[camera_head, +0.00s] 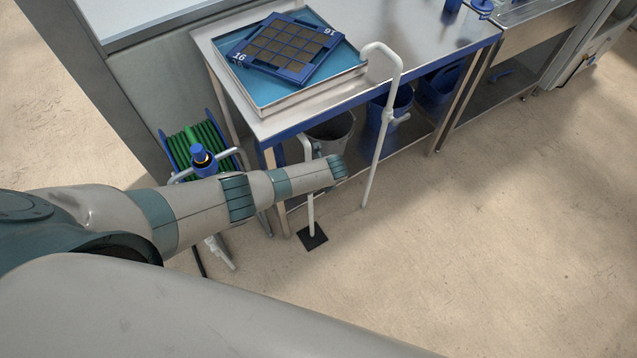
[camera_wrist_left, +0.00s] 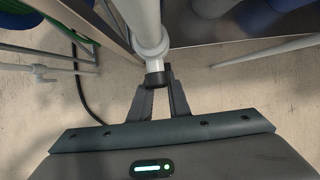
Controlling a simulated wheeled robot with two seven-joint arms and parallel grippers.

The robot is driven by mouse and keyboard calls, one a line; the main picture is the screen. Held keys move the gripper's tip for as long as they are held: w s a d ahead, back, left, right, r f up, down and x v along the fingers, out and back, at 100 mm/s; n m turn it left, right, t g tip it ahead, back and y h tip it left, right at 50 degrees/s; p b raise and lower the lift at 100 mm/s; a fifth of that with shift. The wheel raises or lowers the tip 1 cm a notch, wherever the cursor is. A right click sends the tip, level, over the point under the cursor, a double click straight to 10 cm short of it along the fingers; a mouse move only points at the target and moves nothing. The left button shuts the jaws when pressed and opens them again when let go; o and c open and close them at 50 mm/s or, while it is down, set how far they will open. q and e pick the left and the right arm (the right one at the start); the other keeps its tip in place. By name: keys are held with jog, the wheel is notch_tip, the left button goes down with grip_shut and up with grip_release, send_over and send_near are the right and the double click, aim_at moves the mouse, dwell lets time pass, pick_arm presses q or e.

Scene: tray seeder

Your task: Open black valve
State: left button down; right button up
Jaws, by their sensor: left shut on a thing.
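In the left wrist view the black valve (camera_wrist_left: 158,78) is a small dark piece at the lower end of a white pipe fitting (camera_wrist_left: 150,38). My left gripper (camera_wrist_left: 161,84) has its two dark fingers closed on it, one on each side. In the head view my left arm reaches right, its wrist in front of a white standpipe (camera_head: 310,207) on a black foot plate (camera_head: 312,238). The fingers and the black valve are hidden there. How far the valve is turned cannot be told. My right gripper is in neither view.
A steel table (camera_head: 425,40) stands behind, with a blue-lined tray (camera_head: 262,92) and a seed tray (camera_head: 236,52). A bent white pipe (camera_head: 374,165) rises beside it. A green hose reel (camera_head: 190,143) stands left of the table. The floor (camera_head: 500,230) at right is clear.

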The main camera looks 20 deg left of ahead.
pick_arm(q)
jog(key=shift+w+a+r, duration=0.1)
jog(key=shift+a, duration=0.15)
jog(key=c, duration=1.7)
grip_release()
jog(key=shift+o, duration=0.2)
jog(key=shift+d, duration=0.1)
jog(key=shift+d, duration=0.1)
jog(key=v, duration=1.7)
jog(key=shift+p, duration=0.35)
jog(key=shift+d, duration=0.1)
